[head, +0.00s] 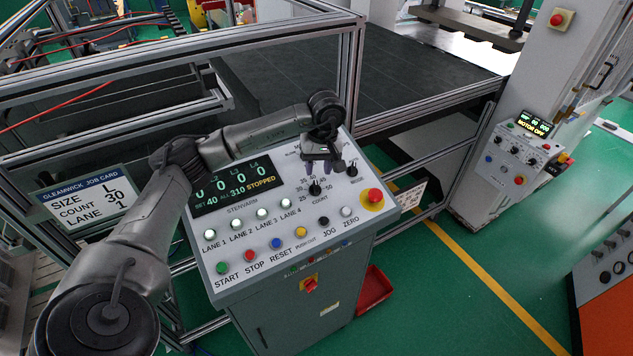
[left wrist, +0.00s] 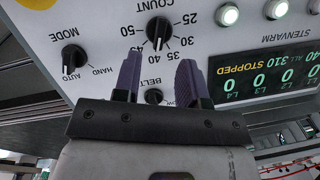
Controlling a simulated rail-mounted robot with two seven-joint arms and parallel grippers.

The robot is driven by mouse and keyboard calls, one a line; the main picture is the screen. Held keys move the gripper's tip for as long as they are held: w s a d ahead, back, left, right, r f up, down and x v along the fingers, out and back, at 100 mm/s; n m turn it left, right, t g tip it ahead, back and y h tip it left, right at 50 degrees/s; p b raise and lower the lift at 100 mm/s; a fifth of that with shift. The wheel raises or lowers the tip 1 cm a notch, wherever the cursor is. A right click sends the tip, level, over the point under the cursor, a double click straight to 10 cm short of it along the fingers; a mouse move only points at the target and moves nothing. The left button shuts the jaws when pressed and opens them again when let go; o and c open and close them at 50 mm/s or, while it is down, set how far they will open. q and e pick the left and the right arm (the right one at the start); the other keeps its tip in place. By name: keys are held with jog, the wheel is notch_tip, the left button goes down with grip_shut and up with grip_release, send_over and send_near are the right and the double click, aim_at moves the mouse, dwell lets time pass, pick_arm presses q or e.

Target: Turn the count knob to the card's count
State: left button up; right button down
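The black count knob (head: 316,188) sits on the grey control panel (head: 262,260), with a printed scale around it. It also shows in the left wrist view (left wrist: 158,27), where its white mark appears to point at about 40. The job card (head: 90,203) reads size L, count 30, lane 1. The panel display (head: 237,186) shows set 40 and STOPPED. My left gripper (head: 323,167) is open and empty above the panel, just behind the count knob. In the left wrist view its fingers (left wrist: 159,60) frame the belt knob (left wrist: 153,96). My right gripper is out of view.
The mode knob (head: 352,170) is close to the gripper and points to AUTO in the left wrist view. A red emergency button (head: 375,195) stands at the panel's right. Lit lane buttons (head: 236,224) and several coloured buttons line the front.

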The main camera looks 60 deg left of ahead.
aim_at(316, 184)
pick_arm(q)
jog(key=shift+s+a+f+p, duration=0.1)
jog(key=shift+f+p, duration=0.1)
jog(key=shift+f, duration=0.75)
jog(key=shift+s+d+f+p, duration=0.1)
jog(key=shift+f+p, duration=0.1)
jog(key=shift+f, duration=0.8)
jog(key=shift+s+a+f+p, duration=0.1)
jog(key=shift+f+p, duration=0.1)
jog(key=shift+f, duration=0.75)
jog(key=shift+c, duration=0.4)
grip_shut()
